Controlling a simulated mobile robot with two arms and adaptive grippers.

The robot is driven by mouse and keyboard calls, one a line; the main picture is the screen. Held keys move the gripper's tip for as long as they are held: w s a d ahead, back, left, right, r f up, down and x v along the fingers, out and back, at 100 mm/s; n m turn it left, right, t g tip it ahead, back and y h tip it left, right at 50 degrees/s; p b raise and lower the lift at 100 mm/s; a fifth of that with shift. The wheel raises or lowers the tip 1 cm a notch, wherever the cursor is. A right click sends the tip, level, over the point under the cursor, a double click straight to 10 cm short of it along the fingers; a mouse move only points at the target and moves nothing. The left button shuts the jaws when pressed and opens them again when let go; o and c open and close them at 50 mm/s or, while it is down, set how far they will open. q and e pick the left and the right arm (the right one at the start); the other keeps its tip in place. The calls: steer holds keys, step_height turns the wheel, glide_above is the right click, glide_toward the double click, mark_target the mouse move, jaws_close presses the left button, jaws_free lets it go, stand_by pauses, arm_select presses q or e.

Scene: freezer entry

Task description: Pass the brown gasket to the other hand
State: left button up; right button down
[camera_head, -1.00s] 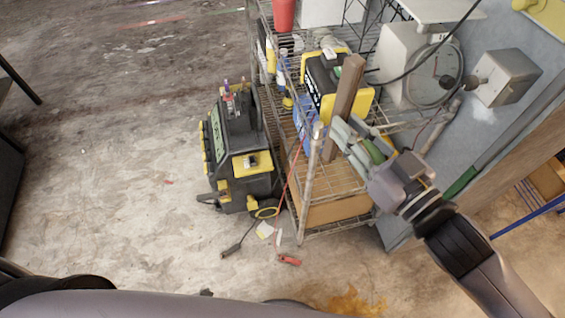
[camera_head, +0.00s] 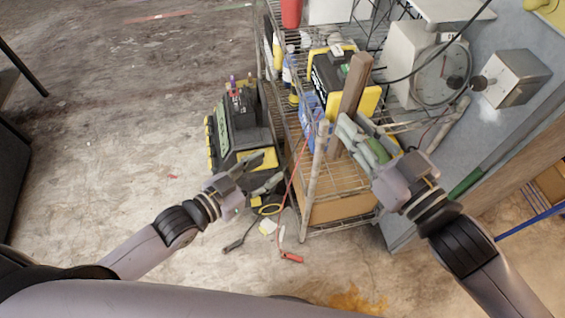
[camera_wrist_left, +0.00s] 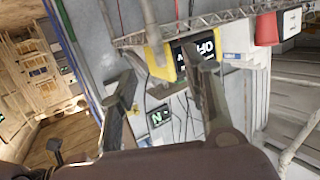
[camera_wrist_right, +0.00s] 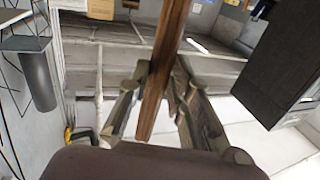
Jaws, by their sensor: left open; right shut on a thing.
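The brown gasket (camera_head: 352,88) is a long straight brown bar. It stands steeply tilted in front of the wire shelf in the head view. My right gripper (camera_head: 357,135) is shut on it near its lower part. In the right wrist view the gasket (camera_wrist_right: 168,45) runs between the two fingers and extends beyond them at the top. My left gripper (camera_head: 264,172) is open and empty, to the left of the gasket and apart from it. In the left wrist view its two fingers (camera_wrist_left: 166,85) are spread with nothing held between them.
A wire shelf (camera_head: 318,205) stands behind the grippers, carrying a yellow-black box (camera_head: 322,78) and a red container (camera_head: 291,12). A black-yellow machine (camera_head: 222,135) stands on the floor to its left. Cables lie below it. Floor on the left is clear.

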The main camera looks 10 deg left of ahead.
mark_target(334, 139)
arm_select(q)
steer(key=s+d+r+m+h, duration=0.1)
steer(key=s+d+r+h, duration=0.15)
steer(key=r, duration=0.45)
steer(key=s+d+r+m+h, duration=0.1)
steer(key=s+d+r+h, duration=0.1)
steer(key=s+d+r, duration=0.3)
steer(key=shift+g, duration=0.3)
steer(key=x, duration=0.3)
steer(key=w+a+x, duration=0.1)
steer(key=x, duration=0.3)
steer(key=r+x, duration=0.1)
steer(key=x, duration=0.3)
steer(key=shift+w+a, duration=0.2)
steer(key=shift+w, duration=0.35)
steer(key=shift+c, duration=0.3)
jaws_close()
arm_select(e)
steer(key=c, duration=1.4)
jaws_free()
steer(key=shift+o, duration=0.2)
